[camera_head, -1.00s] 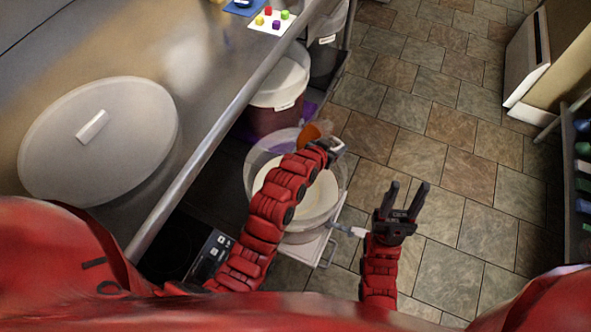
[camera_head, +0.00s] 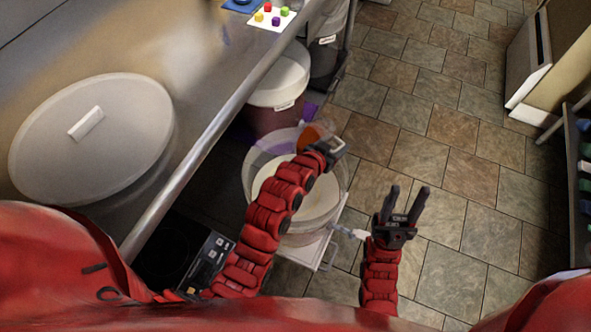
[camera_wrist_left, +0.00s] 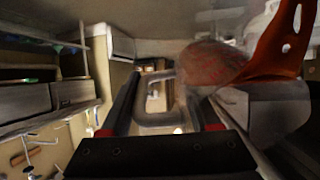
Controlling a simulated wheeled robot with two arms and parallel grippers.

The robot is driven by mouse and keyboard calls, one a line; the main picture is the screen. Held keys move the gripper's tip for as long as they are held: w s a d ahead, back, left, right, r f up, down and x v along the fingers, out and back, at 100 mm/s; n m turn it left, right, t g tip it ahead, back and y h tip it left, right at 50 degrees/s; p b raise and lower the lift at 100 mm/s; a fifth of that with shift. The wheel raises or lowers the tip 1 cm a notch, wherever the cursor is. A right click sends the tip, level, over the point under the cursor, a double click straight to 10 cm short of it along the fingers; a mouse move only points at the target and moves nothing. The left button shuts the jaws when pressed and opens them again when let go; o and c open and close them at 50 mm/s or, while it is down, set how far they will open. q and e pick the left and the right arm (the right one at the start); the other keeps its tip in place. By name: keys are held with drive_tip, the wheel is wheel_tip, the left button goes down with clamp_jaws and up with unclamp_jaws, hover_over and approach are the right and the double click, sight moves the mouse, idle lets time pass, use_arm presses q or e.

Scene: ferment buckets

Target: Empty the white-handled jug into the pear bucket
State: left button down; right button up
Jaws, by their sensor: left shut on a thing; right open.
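My left gripper (camera_head: 330,152) is shut on the white handle (camera_head: 336,146) of the jug, above the far side of a clear round bucket with pale cream contents (camera_head: 318,196). The handle looks grey between the fingers in the left wrist view (camera_wrist_left: 160,116). The jug's clear body is hard to make out; orange-red (camera_head: 308,137) shows beside the handle, and the jug looks tilted in the wrist view. I cannot tell whether anything is flowing out. No bucket label is readable, so I cannot confirm which is pear. My right gripper (camera_head: 404,192) is open and empty, right of the clear bucket.
A dark red bucket with a whitish upper part (camera_head: 278,98) stands behind the clear one. A steel counter (camera_head: 200,60) with a large round lid (camera_head: 92,135) runs along the left. Tiled floor (camera_head: 455,130) is free to the right. A shelf (camera_head: 570,150) stands at the far right.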

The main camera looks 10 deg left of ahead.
sight(323, 138)
use_arm(q)
drive_tip(key=shift+b, duration=0.35)
drive_tip(key=shift+s+f+t+h+b, duration=0.15)
drive_tip(key=shift+t+h+b, duration=0.4)
drive_tip(key=shift+b, duration=0.95)
drive_tip(key=shift+a+f+t+b, duration=0.1)
drive_tip(key=shift+t+b, duration=0.25)
drive_tip(key=shift+s+b, duration=0.15)
drive_tip(key=shift+b, duration=0.15)
drive_tip(key=shift+s+a+r+t+h+b, duration=0.1)
drive_tip(key=shift+s+a+t+h+b, duration=0.3)
drive_tip(key=shift+b, duration=1.15)
drive_tip(key=shift+s+a+r+t+h+b, duration=0.1)
drive_tip(key=shift+s+t+h+b, duration=0.25)
drive_tip(key=shift+t+b, duration=0.85)
drive_tip(key=shift+s+r+g+b, duration=0.1)
drive_tip(key=shift+g+b, duration=0.2)
drive_tip(key=shift+b, duration=0.4)
drive_tip(key=shift+s+r+t+b, duration=0.15)
drive_tip(key=shift+r+t+b, duration=0.35)
drive_tip(key=shift+r+b, duration=0.25)
